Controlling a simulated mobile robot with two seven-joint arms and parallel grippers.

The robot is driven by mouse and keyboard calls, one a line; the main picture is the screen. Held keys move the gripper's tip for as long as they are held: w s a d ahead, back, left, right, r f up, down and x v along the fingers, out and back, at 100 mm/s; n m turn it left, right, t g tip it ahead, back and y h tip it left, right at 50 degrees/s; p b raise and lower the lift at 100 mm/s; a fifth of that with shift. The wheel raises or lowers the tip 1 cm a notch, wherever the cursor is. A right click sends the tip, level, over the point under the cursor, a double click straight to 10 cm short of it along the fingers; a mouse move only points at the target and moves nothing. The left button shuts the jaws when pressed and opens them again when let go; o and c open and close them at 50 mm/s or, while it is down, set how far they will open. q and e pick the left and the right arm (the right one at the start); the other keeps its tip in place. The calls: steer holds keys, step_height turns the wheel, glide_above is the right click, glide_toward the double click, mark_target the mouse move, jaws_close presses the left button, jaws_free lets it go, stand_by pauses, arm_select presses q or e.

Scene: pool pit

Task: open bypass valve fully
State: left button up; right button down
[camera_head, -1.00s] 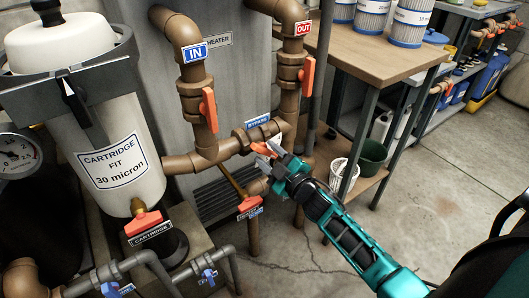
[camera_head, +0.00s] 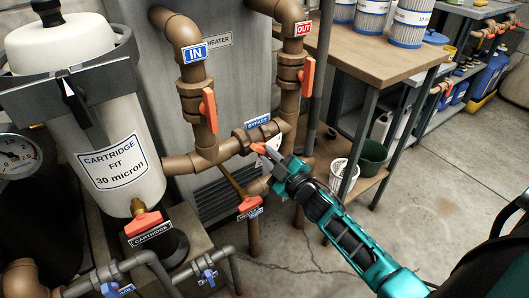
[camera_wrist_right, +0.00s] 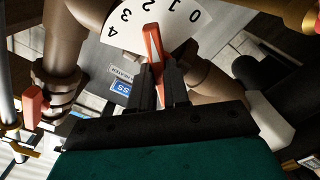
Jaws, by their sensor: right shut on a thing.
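The bypass valve has an orange handle (camera_head: 258,148) on the brown horizontal pipe between the IN and OUT risers, under a blue BYPASS label (camera_head: 257,121). My right gripper (camera_head: 269,153) is shut on this handle. In the right wrist view the handle (camera_wrist_right: 152,42) stands between the fingers (camera_wrist_right: 160,84). Behind it is a white dial plate (camera_wrist_right: 180,20) numbered 0 to 4, and the handle's far end lies near the 2. My left gripper is not in view.
Orange handles show on the IN valve (camera_head: 208,110) and the OUT valve (camera_head: 307,76). Another handle (camera_head: 249,204) sits just below the bypass. The cartridge housing (camera_head: 120,150) stands left. A wooden bench (camera_head: 365,50) is right, with open floor in front.

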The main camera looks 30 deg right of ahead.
steer(key=n+b, duration=0.1)
steer(key=n, duration=0.5)
steer(key=shift+f+b, duration=0.2)
steer(key=shift+b, duration=0.2)
steer(key=n, duration=0.3)
steer(key=shift+r+b, duration=0.1)
steer(key=shift+b, duration=0.2)
steer(key=shift+r, duration=0.1)
steer(key=c, duration=1)
jaws_free()
steer(key=s, duration=0.7)
steer(key=shift+d+p, duration=0.25)
steer(key=shift+p, duration=0.2)
